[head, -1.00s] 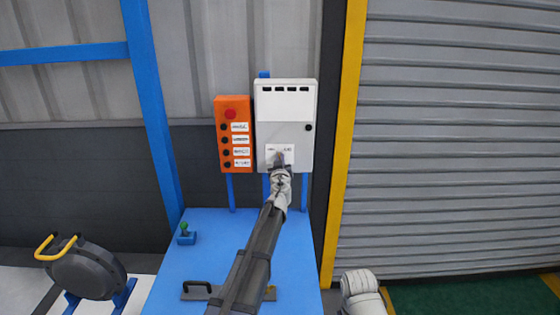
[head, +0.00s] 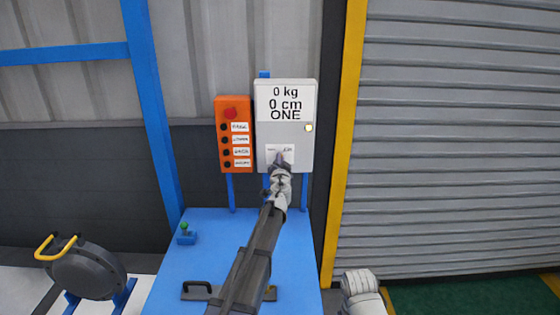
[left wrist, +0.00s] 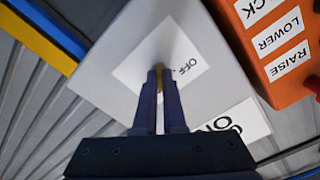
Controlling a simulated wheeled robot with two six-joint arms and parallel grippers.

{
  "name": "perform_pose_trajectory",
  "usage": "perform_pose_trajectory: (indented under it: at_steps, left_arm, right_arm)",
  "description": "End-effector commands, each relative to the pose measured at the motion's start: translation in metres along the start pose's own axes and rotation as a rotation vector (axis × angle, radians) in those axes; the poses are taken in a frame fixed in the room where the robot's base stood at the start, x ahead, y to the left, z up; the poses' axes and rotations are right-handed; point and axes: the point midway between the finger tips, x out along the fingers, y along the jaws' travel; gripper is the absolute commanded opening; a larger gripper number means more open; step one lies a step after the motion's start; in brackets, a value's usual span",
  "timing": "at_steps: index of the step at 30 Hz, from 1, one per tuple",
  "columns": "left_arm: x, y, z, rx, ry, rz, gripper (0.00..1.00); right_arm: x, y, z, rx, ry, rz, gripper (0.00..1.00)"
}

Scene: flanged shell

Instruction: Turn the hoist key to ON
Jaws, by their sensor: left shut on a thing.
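My left gripper (head: 280,162) reaches up to the lower part of the white hoist box (head: 262,138). It is shut on the hoist key (left wrist: 159,66), a small brassy piece between the fingertips in the left wrist view. The key sits on a white label (left wrist: 190,62) where OFF is readable; the fingers hide part of the label. The display (head: 285,101) on the box is lit and reads 0 kg, 0 cm, ONE. A small lamp (head: 309,127) at the box's right edge glows pale.
An orange control panel (head: 218,135) with a red button and labelled black buttons hangs close left of the box. Below is a blue table (head: 215,240) with a green-topped switch (head: 185,229) and a dark handle (head: 197,290). A yellow post (head: 345,140) stands to the right.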

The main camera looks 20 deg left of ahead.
Motion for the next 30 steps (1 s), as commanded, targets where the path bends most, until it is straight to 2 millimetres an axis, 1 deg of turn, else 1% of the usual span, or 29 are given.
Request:
perform_pose_trajectory:
  at_steps: [9,26,27,30]
  left_arm:
    - [-0.0001,0.0001,0.0,0.113,0.0,0.0,0.0]
    - [-0.0002,0.0002,-0.0001,0.136,0.0,0.0,0.0]
    - [-0.0002,0.0003,-0.0001,0.136,0.0,0.0,0.11]
    - [-0.0001,0.0002,-0.0001,0.136,0.0,0.0,0.22]
  right_arm:
    - [0.0001,0.0,0.0,0.0,0.0,0.0,0.5]
    - [0.0001,0.0,0.0,0.0,0.0,0.0,0.5]
    - [0.0001,0.0,0.0,0.0,0.0,0.0,0.5]
    - [0.0001,0.0,0.0,0.0,0.0,0.0,0.5]
